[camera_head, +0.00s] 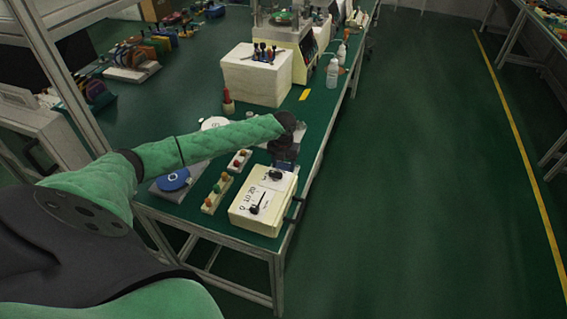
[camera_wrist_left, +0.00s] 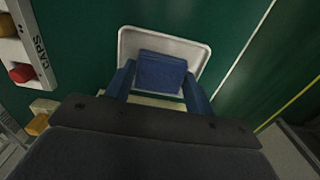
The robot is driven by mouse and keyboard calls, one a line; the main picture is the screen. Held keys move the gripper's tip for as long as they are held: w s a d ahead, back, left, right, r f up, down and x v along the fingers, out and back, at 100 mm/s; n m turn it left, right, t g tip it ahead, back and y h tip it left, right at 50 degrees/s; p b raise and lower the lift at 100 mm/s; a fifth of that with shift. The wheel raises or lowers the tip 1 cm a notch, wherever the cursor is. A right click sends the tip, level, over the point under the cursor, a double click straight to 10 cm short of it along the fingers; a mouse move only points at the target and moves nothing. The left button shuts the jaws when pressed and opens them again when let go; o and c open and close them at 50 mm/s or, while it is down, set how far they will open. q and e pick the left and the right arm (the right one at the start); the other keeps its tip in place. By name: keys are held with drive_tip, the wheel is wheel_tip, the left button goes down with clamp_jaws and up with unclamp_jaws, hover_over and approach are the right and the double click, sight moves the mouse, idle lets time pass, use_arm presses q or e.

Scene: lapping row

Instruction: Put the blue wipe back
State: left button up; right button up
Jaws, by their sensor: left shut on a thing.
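My left gripper (camera_head: 283,160) is over the right part of the green bench, behind the cream control box. In the left wrist view its two blue fingers (camera_wrist_left: 160,88) are shut on the blue wipe (camera_wrist_left: 160,71), a small dark blue folded pad. A shallow white tray (camera_wrist_left: 198,52) with a raised rim shows beneath and around the wipe. The wipe lies within the tray's outline; I cannot tell whether it touches the tray floor. In the head view the gripper and wrist largely hide the wipe and tray. My right gripper is not in view.
The cream control box (camera_head: 262,203) with black knobs stands near the bench's front right corner. A rack with coloured caps (camera_head: 216,193) and a blue round pad (camera_head: 173,180) are left of it. A white block with tools (camera_head: 256,78) and bottles (camera_head: 332,72) stand farther back.

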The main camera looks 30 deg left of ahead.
sight(284, 166)
use_arm(q)
drive_tip(key=shift+f, duration=0.15)
drive_tip(key=o, duration=0.9)
drive_tip(key=shift+o, duration=0.2)
drive_tip(key=shift+r, duration=0.5)
wheel_tip(284, 166, up, 11)
drive_tip(key=b, duration=0.3)
drive_tip(key=shift+r, duration=0.15)
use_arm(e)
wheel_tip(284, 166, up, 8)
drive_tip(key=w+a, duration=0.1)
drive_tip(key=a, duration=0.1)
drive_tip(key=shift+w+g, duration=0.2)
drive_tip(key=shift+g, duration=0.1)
